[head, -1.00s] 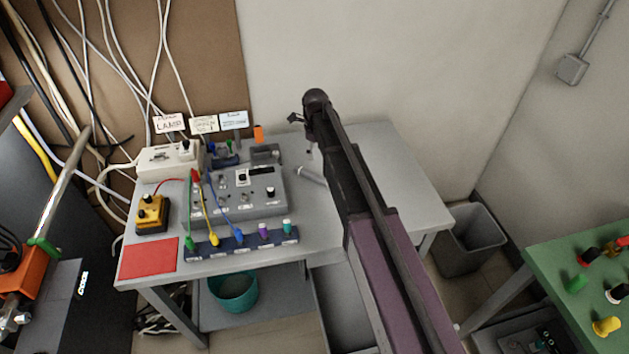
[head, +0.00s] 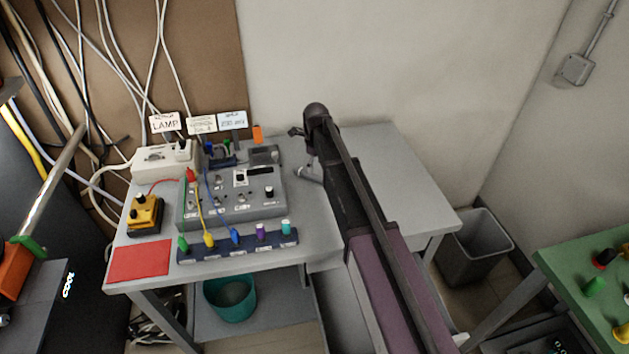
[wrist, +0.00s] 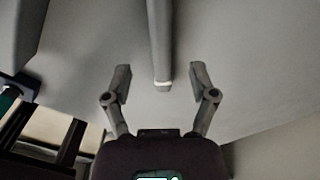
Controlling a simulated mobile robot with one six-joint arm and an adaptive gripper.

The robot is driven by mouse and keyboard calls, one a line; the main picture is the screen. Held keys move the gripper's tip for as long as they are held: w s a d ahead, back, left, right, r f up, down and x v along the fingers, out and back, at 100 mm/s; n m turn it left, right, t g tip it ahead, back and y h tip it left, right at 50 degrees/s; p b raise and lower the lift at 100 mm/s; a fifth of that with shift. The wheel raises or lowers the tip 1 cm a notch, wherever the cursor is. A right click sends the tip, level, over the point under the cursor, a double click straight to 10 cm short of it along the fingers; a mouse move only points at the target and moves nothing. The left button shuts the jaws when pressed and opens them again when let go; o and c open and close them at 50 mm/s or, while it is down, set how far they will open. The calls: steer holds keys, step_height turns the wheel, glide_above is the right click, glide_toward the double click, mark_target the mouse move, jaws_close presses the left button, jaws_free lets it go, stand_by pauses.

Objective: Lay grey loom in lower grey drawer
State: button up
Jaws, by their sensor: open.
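The grey loom (head: 308,174) lies on the grey table, right of the grey control box, its right part hidden behind my arm. In the wrist view the loom (wrist: 159,40) is a straight grey rod with a pale end band, running up the picture between the lines of my two fingers. My gripper (wrist: 161,77) is open and empty, its fingertips either side of the loom's near end; contact is not evident. In the head view my arm mostly hides the gripper. A grey drawer (head: 336,305) stands open below the tabletop, partly hidden by my arm.
The control box (head: 225,208), a strip of coloured plugs (head: 240,245) and a yellow box (head: 145,213) fill the table's left side. The table's right side (head: 400,165) is clear. A teal bin (head: 230,298) sits below, and a grey waste bin (head: 475,245) stands right.

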mark_target(315, 176)
stand_by(0.3)
steer(key=shift+w+a+f+b, duration=0.1)
steer(key=shift+f+b, duration=2.5)
steer(key=shift+b, duration=0.05)
jaws_close()
